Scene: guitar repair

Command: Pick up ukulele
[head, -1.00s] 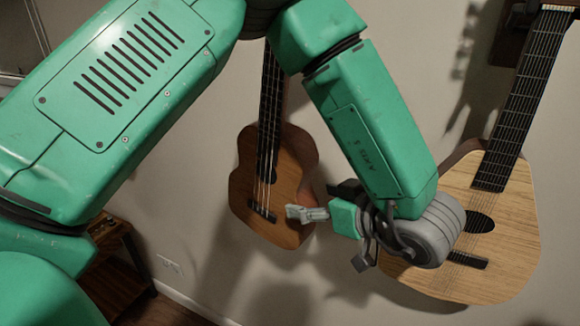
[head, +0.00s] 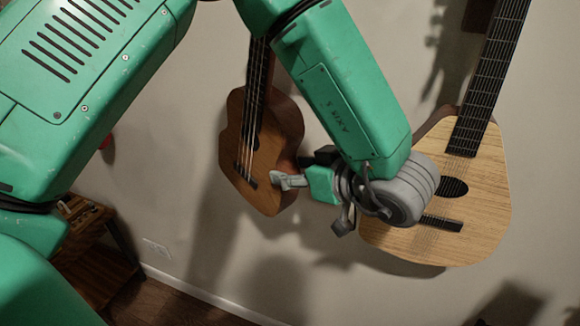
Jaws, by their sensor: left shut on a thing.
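The ukulele (head: 261,150) is the small brown instrument hanging against the wall, left of centre in the head view. Its body hangs neck up and slightly tilted, and my green arm hides the upper part of its neck. My left gripper (head: 283,181) is at the lower right edge of the ukulele's body, with a grey finger lying over the front. It is shut on the ukulele's edge. The far finger is hidden. My right gripper is not in view.
A larger pale-wood guitar (head: 483,205) hangs on the wall at the right, close to my left wrist. A wooden shelf (head: 95,250) stands at the lower left above a dark wood floor (head: 165,304). The wall below the ukulele is clear.

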